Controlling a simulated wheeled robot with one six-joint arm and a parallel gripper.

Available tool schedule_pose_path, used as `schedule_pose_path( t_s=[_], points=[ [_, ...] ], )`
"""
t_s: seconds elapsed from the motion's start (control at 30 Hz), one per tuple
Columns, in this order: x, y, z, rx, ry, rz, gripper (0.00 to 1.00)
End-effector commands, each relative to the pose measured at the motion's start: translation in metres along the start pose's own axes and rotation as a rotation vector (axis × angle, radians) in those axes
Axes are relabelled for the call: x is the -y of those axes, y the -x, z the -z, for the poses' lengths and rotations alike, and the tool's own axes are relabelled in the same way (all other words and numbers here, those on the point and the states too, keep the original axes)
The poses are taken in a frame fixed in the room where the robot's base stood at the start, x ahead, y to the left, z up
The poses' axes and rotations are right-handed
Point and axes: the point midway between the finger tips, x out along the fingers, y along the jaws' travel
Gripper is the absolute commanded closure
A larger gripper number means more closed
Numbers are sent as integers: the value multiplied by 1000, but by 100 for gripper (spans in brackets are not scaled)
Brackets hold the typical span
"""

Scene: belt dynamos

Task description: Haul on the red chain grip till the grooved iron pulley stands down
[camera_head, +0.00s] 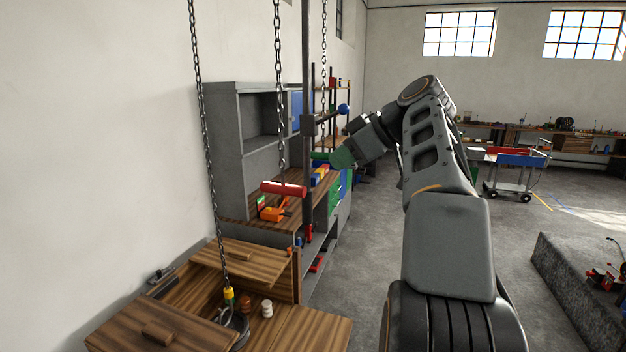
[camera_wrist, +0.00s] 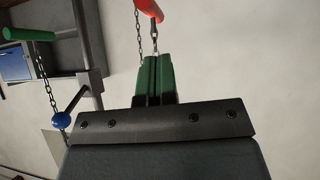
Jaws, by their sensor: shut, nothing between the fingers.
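The red chain grip (camera_head: 284,188) is a red bar hanging level from the middle chain, above the wooden bench. It also shows at the top of the wrist view (camera_wrist: 150,10), beyond my fingertips and apart from them. A dark iron wheel (camera_head: 236,326), which looks like the grooved pulley, is at the lower left below a yellow fitting (camera_head: 229,294) on the left chain. It sits low in a wooden opening, partly hidden by the wood. My gripper (camera_head: 340,157) has green fingers, shut and empty, right of and above the red grip. The fingers also show in the wrist view (camera_wrist: 155,75).
A dark post (camera_head: 307,70) carries a blue-balled lever (camera_head: 344,109) near my gripper. A green bar (camera_wrist: 28,34) hangs on another chain. A grey cabinet (camera_head: 225,140) stands against the wall behind. Wooden lids (camera_head: 160,330) surround the wheel. Floor is open to the right.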

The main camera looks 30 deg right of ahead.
Motion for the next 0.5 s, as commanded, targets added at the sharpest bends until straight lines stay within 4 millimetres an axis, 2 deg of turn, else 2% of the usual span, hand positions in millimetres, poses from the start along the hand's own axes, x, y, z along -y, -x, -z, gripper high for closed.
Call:
schedule_pose_path(
  t_s=[0.1,0.2,0.5],
  points=[
    [-11,20,6,-40,92,-3,100],
    [-14,29,8,-57,139,-3,100],
    [-14,32,9,-63,160,-3,100]
  ],
)
